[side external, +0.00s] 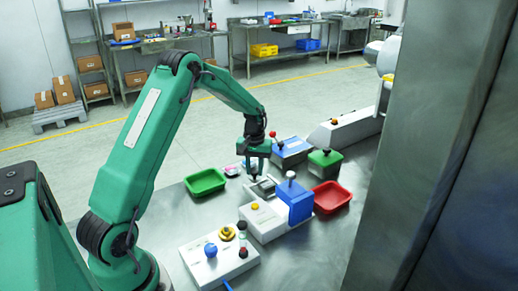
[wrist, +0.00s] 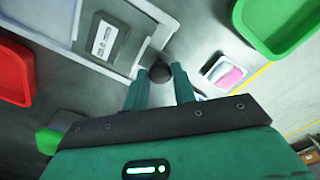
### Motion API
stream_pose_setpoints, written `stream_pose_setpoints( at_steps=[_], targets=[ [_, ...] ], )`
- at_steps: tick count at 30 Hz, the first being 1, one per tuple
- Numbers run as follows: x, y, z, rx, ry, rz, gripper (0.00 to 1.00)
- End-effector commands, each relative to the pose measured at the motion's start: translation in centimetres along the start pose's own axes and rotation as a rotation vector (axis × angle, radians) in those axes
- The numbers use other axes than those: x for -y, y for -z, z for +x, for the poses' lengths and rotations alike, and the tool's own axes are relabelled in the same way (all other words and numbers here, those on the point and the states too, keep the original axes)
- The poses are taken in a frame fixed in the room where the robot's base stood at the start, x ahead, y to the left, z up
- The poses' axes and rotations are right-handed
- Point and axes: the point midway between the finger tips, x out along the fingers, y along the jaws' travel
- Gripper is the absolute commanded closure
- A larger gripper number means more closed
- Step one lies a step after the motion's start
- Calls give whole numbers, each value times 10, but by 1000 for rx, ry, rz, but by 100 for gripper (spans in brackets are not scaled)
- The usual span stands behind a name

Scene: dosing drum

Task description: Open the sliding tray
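The sliding tray (side external: 262,186) is a small grey tray at the back of the white and blue dosing unit (side external: 295,200). In the wrist view the tray's pale rim (wrist: 105,68) surrounds a dark grey labelled block (wrist: 102,42). A dark round knob (wrist: 160,73) sits at the tray's near corner. My gripper (side external: 257,170) points down over the tray's end. In the wrist view its two fingers (wrist: 158,82) are apart, one on each side of the knob, with visible gaps. I cannot tell whether the fingertips are level with the knob.
A green bin (side external: 205,182) is left of my gripper, a red bin (side external: 331,195) to the right. A blue box with a red-topped lever (side external: 290,150) and a green box (side external: 325,162) stand behind. A control box (side external: 218,260) is in front. A pink item (wrist: 230,75) lies near the tray.

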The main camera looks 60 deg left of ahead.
Motion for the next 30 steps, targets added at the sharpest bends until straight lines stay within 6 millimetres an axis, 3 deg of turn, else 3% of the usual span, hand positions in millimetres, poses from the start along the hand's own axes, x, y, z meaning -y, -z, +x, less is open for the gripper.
stream_pose_setpoints(
  at_steps=[1,3,16,30],
  targets=[
    [0,1,-1,-3,-1,0,64],
    [0,0,-1,-2,-1,0,53],
    [0,0,-6,-1,0,0,53],
    [0,0,-59,-3,-1,0,53]
  ],
)
